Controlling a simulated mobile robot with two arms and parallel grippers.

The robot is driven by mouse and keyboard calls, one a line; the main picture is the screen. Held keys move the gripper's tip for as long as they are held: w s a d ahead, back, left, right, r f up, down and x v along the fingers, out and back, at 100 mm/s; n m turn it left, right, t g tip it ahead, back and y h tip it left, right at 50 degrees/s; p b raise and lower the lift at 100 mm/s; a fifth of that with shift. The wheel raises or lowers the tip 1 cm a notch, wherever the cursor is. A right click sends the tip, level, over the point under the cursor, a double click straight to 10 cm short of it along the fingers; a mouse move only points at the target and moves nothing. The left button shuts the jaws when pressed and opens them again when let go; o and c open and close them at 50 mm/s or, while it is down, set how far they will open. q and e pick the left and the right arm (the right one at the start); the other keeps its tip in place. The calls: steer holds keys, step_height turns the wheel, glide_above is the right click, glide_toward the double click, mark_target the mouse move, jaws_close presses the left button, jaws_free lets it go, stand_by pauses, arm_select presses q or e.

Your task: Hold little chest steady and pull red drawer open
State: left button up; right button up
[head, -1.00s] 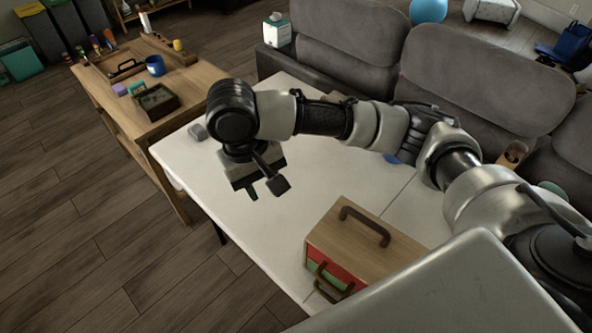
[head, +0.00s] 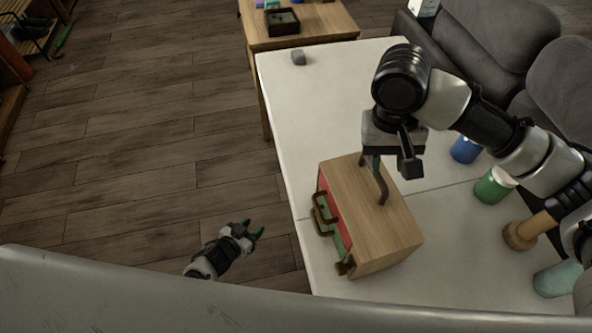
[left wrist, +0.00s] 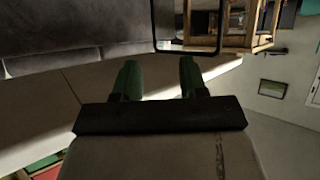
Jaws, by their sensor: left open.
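The little chest (head: 385,225) is a light wooden box on the white table, with a dark handle (head: 383,185) on top. Its front faces left and shows the red drawer (head: 335,200) above a green one, each with a brown handle. The red drawer's handle (head: 322,216) sticks out to the left. My right gripper (head: 388,168) is over the top handle; its fingers are partly hidden, so I cannot tell if they grip it. My left gripper (head: 254,228), left of the chest and apart from it, is open and empty; its green fingers show in the left wrist view (left wrist: 160,80).
A grey block (head: 298,57) lies at the white table's far corner. Blue (head: 465,149) and green (head: 492,186) containers stand right of the chest. A wooden table (head: 335,20) with a dark tray (head: 282,22) is behind. Grey sofa (head: 490,40) stands at right.

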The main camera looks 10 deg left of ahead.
arm_select(q)
steer(key=w+d+r+m+h, duration=0.2)
steer(key=w+d+r+h, duration=0.1)
steer(key=r, duration=0.4)
steer(key=w+d+r+m+h, duration=0.2)
steer(key=w+d+r+h, duration=0.2)
steer(key=r, duration=0.3)
steer(key=m+g+h, duration=0.3)
steer(key=m+g, duration=0.8)
steer(key=g, duration=0.2)
glide_toward(325, 178)
steer(key=x, duration=0.4)
steer(key=shift+s+d, duration=0.15)
steer(key=shift+d, duration=0.2)
arm_select(e)
steer(key=f, duration=0.3)
steer(key=s+d+f, duration=0.1)
steer(key=f, duration=0.6)
steer(key=shift+s+d+f, duration=0.2)
steer(key=shift+d+f, duration=0.1)
steer(key=shift+d, duration=0.1)
arm_select(q)
steer(key=s+r+m+y, duration=0.3)
steer(key=s+r+y, duration=0.1)
steer(key=y, duration=0.6)
steer(key=shift+a+r+g+y, duration=0.3)
steer(key=shift+a+r, duration=0.05)
steer(key=shift+r, duration=0.1)
